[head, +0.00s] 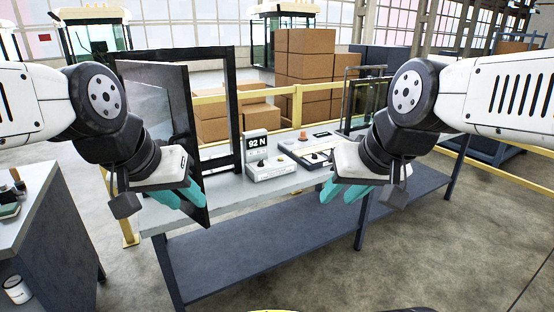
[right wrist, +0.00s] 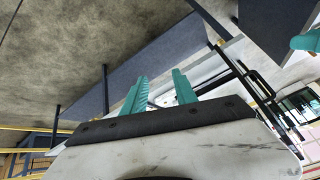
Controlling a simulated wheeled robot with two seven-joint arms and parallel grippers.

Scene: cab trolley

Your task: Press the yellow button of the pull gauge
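The pull gauge stands on the grey bench; its display (head: 257,143) reads "92 N" above a light grey box (head: 270,168) with small dark controls on top. I cannot make out a yellow button at this size. My right gripper (head: 345,192) is right of the gauge, near the bench's front edge. In the right wrist view its teal fingers (right wrist: 159,91) are apart with nothing between them. My left gripper (head: 180,197) is left of the gauge, beside the lower part of a black-framed door (head: 198,150). Whether its fingers touch the door is unclear.
The door stands swung out from a black frame (head: 230,90) on the bench (head: 225,196). Another grey control box (head: 308,152) sits right of the gauge. A yellow rail (head: 330,86) and cardboard boxes (head: 304,55) are behind. A side table (head: 45,215) stands at left.

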